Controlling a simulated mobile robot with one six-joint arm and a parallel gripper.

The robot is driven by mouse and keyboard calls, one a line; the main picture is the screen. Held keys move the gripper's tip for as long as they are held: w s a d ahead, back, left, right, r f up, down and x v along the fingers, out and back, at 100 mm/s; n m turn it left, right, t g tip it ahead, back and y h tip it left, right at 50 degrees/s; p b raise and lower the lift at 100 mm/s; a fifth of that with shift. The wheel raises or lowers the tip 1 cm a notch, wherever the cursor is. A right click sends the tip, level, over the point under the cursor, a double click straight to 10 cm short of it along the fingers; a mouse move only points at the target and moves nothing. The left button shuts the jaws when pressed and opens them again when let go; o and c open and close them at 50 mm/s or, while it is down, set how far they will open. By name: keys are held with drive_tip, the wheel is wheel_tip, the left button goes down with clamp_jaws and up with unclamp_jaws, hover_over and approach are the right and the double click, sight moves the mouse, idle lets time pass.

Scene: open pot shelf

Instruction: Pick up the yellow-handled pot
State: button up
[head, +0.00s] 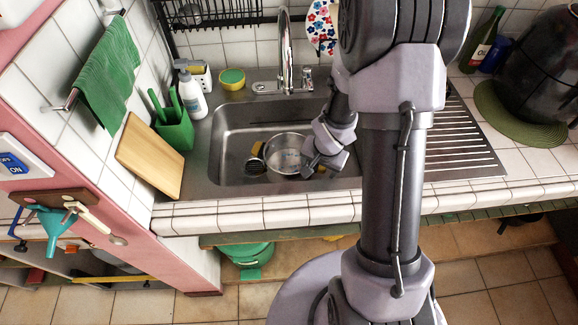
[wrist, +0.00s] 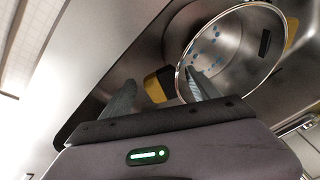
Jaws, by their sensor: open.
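The pot (head: 287,150) is a shiny metal pot standing in the sink, with a yellow handle part (head: 257,148) showing on its left side. In the wrist view the round pot (wrist: 222,60) is open at the top, with blue specks inside. A yellow and black handle (wrist: 158,84) shows on its near side, and more yellow (wrist: 291,33) on the far side. My gripper (head: 310,163) is at the pot's right side. In the wrist view my open gripper (wrist: 161,79) has one finger left of the near handle and the other overlapping the pot's rim. I cannot tell whether they touch.
The steel sink (head: 228,118) surrounds the pot, with a faucet (head: 285,60) behind. A dark item (head: 255,166) lies left of the pot. A cutting board (head: 150,157), green holder (head: 175,128) and soap bottle (head: 192,96) stand left. The ribbed drainboard (head: 455,150) is clear.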

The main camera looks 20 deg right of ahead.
drive_tip(key=b+x, duration=0.2)
drive_tip(key=x, duration=0.1)
drive_tip(key=shift+w+a+f, duration=0.1)
drive_tip(key=shift+w+f, duration=0.05)
drive_tip(key=shift+f, duration=0.25)
drive_tip(key=shift+r, duration=0.25)
clamp_jaws()
